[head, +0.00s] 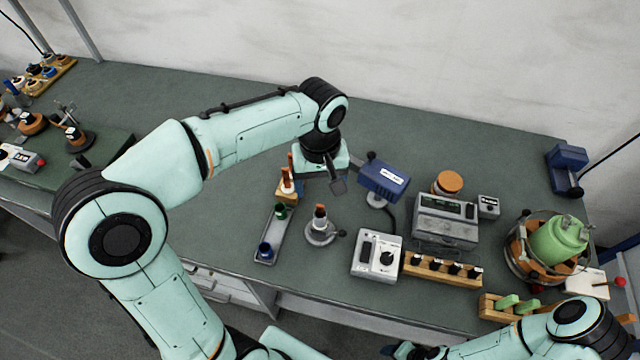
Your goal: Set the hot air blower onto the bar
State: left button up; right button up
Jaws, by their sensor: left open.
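A blue box-shaped device with a white label (382,177) stands on a small pale base in the middle of the bench; it looks like the hot air blower, though I cannot be sure. My left gripper (337,186) is open and points down just left of it, apart from it as far as I can see. Its wrist hides part of the bench behind. I cannot tell surely which thing is the bar; a wooden strip with several dark knobs (428,269) lies in front of the grey instrument. My right arm enters at lower right, and its gripper end is barely visible at the bottom edge.
A grey tray with small spools (270,237), a round metal stand (321,232) and a white meter (376,256) stand near the front. A grey instrument (445,219) and a green canister (558,240) are to the right. The back of the bench is mostly clear.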

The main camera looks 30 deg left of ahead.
aim_at(383, 179)
jog(key=k, duration=1)
